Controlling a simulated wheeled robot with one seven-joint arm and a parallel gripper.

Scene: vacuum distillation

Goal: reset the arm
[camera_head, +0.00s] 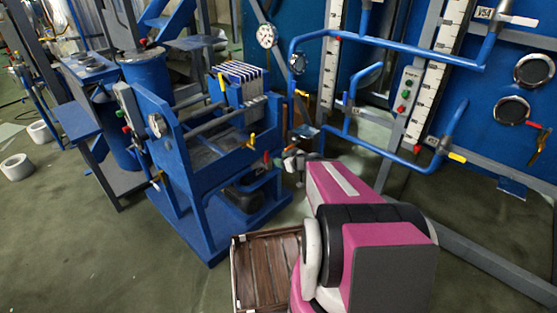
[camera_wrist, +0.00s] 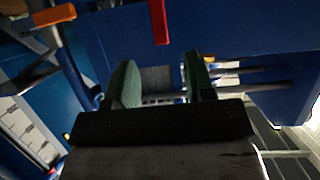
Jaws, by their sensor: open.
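My gripper (camera_wrist: 162,82) is open, with its two green-padded fingers apart and nothing seen between them in the wrist view. My magenta and black arm rises from the lower right of the head view and reaches toward the blue machine (camera_head: 180,175). The gripper end (camera_head: 297,160) is small there, close to the machine's right side, partly hidden by the arm. I cannot tell whether it touches the machine. In the wrist view, a red handle (camera_wrist: 158,20) and an orange handle (camera_wrist: 54,15) show beyond the fingers.
Blue pipes (camera_head: 370,60) and a blue panel with gauges (camera_head: 511,108) stand at the right. A wooden crate (camera_head: 235,275) is on the floor beside my arm. A white roll (camera_head: 16,167) lies at the left. The floor at lower left is clear.

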